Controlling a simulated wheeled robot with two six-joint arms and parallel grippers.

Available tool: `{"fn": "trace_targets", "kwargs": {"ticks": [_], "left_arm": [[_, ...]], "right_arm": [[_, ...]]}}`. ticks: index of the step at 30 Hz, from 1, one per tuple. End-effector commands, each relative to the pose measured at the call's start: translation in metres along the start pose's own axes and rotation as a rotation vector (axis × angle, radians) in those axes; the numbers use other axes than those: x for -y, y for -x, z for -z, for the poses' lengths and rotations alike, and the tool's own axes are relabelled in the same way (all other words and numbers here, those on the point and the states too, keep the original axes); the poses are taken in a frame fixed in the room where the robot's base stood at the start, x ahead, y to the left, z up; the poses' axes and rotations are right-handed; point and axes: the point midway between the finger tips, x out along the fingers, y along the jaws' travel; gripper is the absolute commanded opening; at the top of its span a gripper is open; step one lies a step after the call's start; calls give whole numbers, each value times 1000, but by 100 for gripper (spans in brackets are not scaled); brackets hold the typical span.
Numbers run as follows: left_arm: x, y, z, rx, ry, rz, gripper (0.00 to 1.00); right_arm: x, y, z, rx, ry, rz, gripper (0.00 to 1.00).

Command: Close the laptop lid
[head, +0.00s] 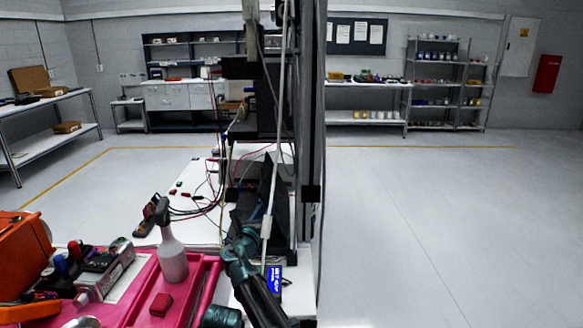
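A dark upright panel (279,205), which looks like the laptop lid seen nearly edge-on, stands on the white bench just left of the tall dark post. Its base and keyboard are hidden or too dark to make out. A dark teal arm of mine, apparently the right, comes up from the bottom centre. Its gripper (246,226) is near the panel's left side, among dark parts and cables. I cannot tell whether it touches the panel or whether its fingers are open. My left gripper does not show clearly.
A pink tray (207,286) holds a spray bottle (172,252) and a red block (161,304). An orange case (22,258) is at the left. A blue-screened device (274,279) lies beside my arm. Cables (205,205) cross the bench. A tall post (309,150) borders open floor.

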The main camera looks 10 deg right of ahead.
Motion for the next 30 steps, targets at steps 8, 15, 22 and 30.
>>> {"fn": "trace_targets", "kwargs": {"ticks": [8,15,22,30], "left_arm": [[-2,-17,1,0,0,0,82],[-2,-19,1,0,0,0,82],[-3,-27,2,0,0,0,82],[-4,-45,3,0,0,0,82]], "right_arm": [[-19,5,6,27,86,-1,32],[-22,7,5,35,114,0,32],[-29,8,10,44,141,-1,32],[-45,13,18,71,228,0,32]]}}
